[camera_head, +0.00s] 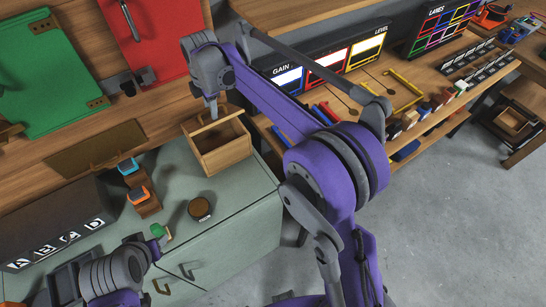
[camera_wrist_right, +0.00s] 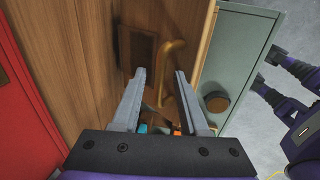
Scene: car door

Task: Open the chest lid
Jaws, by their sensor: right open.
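A small wooden chest (camera_head: 222,152) stands at the back edge of the grey-green cabinet in the head view. My right gripper (camera_head: 211,114) is over its top, pointing down. In the right wrist view my right gripper (camera_wrist_right: 160,74) is open, its two fingers apart. A curved brass handle (camera_wrist_right: 172,58) on a wooden surface shows between and just beyond the fingertips; I cannot tell whether they touch it. The exact lid angle is hard to judge. My left gripper (camera_head: 156,241) is low at the left, near a small green knob (camera_head: 160,230); its jaws are unclear.
A round dark-topped jar (camera_head: 200,208) sits on the grey-green cabinet (camera_head: 240,205), also visible in the wrist view (camera_wrist_right: 216,102). Orange and blue pieces on wooden blocks (camera_head: 140,194) stand to its left. Green (camera_head: 38,75) and red (camera_head: 145,38) panels are behind. Shelves are at right.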

